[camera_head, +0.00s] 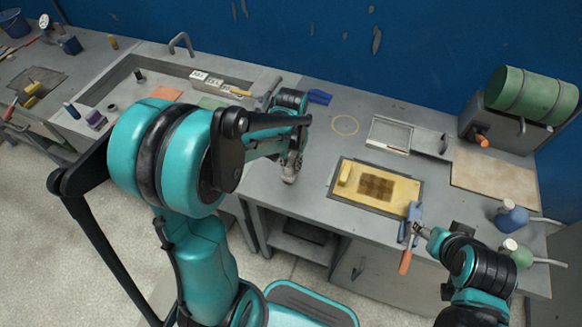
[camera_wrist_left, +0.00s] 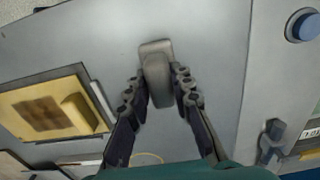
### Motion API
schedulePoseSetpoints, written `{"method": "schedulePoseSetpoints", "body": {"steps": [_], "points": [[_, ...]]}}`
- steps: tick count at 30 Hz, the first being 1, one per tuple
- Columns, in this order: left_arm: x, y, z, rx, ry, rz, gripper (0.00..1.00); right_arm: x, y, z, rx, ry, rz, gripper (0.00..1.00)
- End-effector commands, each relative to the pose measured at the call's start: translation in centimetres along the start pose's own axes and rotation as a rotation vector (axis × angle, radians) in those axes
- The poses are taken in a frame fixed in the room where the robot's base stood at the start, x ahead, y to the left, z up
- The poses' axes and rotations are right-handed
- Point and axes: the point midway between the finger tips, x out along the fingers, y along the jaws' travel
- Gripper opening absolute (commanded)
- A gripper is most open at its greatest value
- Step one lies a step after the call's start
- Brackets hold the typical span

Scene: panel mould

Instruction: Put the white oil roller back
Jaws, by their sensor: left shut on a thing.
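A pale grey, blocky piece, which I take to be the white oil roller (camera_head: 289,178), is held between the fingers of my left gripper (camera_head: 292,160), near the front edge of the grey bench. In the left wrist view the roller (camera_wrist_left: 157,72) sticks out beyond the fingertips of the left gripper (camera_wrist_left: 160,88); I cannot tell whether it touches the bench. A thin yellow ring (camera_head: 345,125) marks the bench top farther back and right; nothing stands in it. My right gripper (camera_head: 424,232) is beside a blue tool with an orange handle (camera_head: 405,262); its jaws are unclear.
A yellow panel mould (camera_head: 400,188) with a brown grid lies right of the left gripper. Behind it are a grey tray (camera_head: 390,133) and a green drum (camera_head: 533,93). A blue bottle (camera_head: 511,217) stands at right. The sink (camera_head: 150,68) lies at left. Bench around the ring is clear.

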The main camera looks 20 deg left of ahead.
Motion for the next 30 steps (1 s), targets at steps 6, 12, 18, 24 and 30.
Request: {"method": "schedulePoseSetpoints", "body": {"steps": [6, 12, 18, 24, 30], "points": [[0.6, 0.0, 0.0, 0.000, 0.000, 0.000, 0.00, 0.2, 0.0, 0.2, 0.000, 0.000, 0.000, 0.55], [1.1, 0.0, 0.0, 0.000, 0.000, 0.000, 0.00, 0.5, 0.0, 0.4, 0.000, 0.000, 0.000, 0.55], [0.9, 0.0, 0.0, 0.000, 0.000, 0.000, 0.43, 0.4, 0.0, 0.3, 0.000, 0.000, 0.000, 0.55], [0.8, 0.0, 0.0, 0.000, 0.000, 0.000, 0.43, 0.4, 0.0, 0.3, 0.000, 0.000, 0.000, 0.55], [-1.5, 0.0, 0.0, 0.000, 0.000, 0.000, 0.43, -0.5, 0.0, -0.4, 0.000, 0.000, 0.000, 0.55]]}}
